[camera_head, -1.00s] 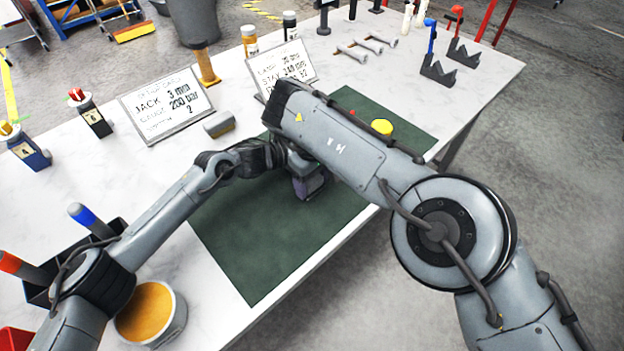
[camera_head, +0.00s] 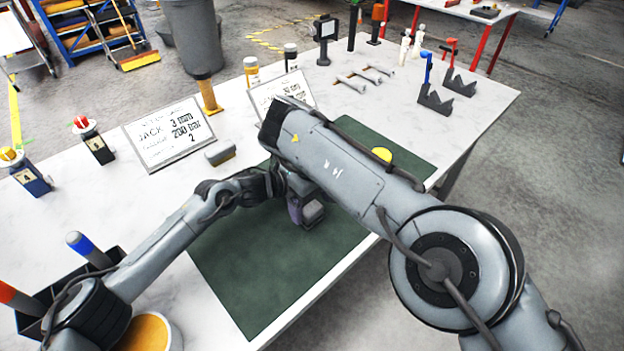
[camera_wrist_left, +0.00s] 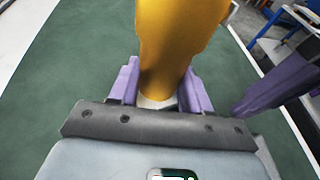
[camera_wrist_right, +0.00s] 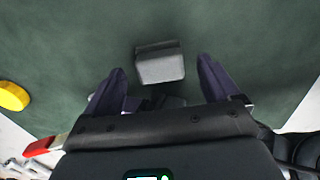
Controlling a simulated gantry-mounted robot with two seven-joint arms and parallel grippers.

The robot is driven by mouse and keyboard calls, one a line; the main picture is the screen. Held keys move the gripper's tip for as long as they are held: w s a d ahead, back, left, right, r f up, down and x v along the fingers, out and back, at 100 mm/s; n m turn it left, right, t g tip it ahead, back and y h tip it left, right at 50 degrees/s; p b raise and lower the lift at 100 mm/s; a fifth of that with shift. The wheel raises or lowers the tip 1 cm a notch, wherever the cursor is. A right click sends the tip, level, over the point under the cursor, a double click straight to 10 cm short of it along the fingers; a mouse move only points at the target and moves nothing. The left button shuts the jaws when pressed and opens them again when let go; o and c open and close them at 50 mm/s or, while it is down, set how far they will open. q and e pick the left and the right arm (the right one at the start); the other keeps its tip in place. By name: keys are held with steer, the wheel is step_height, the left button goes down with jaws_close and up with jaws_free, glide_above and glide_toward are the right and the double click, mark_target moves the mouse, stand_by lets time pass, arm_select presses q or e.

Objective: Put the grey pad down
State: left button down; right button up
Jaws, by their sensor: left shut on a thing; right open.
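The grey pad (camera_wrist_right: 160,65), a small block, appears against the green mat (camera_wrist_right: 230,25) in the right wrist view, just beyond the fingertips. It also shows in the head view (camera_head: 313,213). My right gripper (camera_wrist_right: 160,85) is open, its dark purple fingers apart with the pad ahead of the gap. In the head view my right gripper (camera_head: 300,207) is partly hidden by my arm. My left gripper (camera_wrist_left: 158,95) is shut on a yellow-orange piece (camera_wrist_left: 172,40) with a pale lower end. My forearms hide the left gripper in the head view.
A yellow disc (camera_head: 383,154) lies on the mat's far part. A grey block with a yellow underside (camera_head: 219,152) and two sign cards (camera_head: 168,132) stand beyond the mat. A black bin (camera_head: 110,262) and orange-filled tub (camera_head: 150,333) stand at lower left. The mat's near part is clear.

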mark_target(312, 209)
step_height(312, 209, up, 9)
stand_by(0.4)
stand_by(0.4)
